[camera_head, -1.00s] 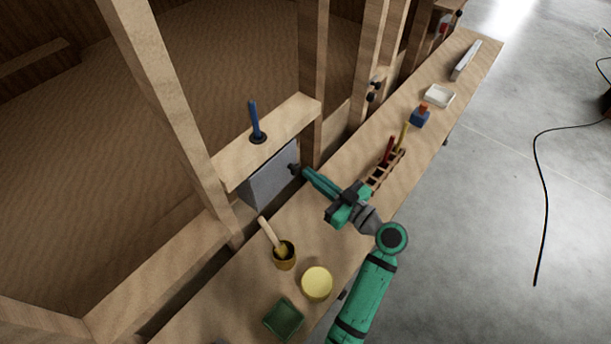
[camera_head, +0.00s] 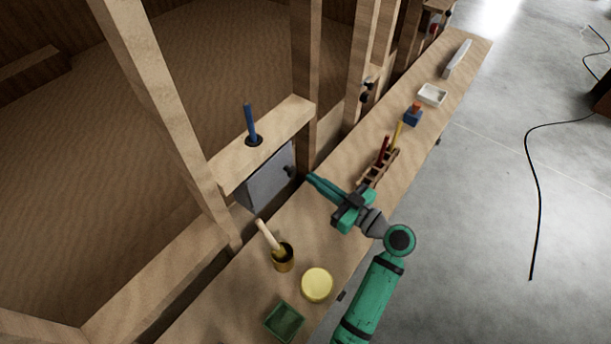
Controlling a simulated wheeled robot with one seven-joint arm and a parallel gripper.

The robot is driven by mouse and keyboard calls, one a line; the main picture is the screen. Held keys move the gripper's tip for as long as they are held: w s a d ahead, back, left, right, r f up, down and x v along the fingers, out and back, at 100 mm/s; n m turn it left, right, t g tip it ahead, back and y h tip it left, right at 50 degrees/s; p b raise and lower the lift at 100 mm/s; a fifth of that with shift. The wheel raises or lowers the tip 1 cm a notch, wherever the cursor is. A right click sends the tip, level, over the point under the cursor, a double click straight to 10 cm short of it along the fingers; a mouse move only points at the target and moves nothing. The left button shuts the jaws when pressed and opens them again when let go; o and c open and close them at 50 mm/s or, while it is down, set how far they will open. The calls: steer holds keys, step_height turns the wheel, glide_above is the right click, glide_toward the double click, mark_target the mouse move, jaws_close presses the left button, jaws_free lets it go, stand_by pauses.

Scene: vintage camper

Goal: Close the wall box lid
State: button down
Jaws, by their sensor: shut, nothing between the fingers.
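The wall box (camera_head: 271,182) is a grey box set in the wooden frame under a short ledge, in the middle of the head view. Its grey front lid carries a dark knob (camera_head: 289,171) near the right edge. The lid looks nearly flush, but I cannot tell whether it is fully closed. My green gripper (camera_head: 312,180) is shut and empty. Its tips are just right of the knob, with a small gap visible between them, above the wooden bench.
On the bench (camera_head: 355,139) stand a brush in a pot (camera_head: 283,258), a yellow round lid (camera_head: 317,285), a green tray (camera_head: 285,321), a rack of tools (camera_head: 378,168), a blue block (camera_head: 412,118) and a white dish (camera_head: 432,94). A blue-handled tool (camera_head: 250,122) stands in the ledge.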

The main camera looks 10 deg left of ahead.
steer(key=v, duration=1)
steer(key=shift+w+d, duration=0.25)
steer(key=shift+d, duration=0.15)
steer(key=shift+f, duration=0.15)
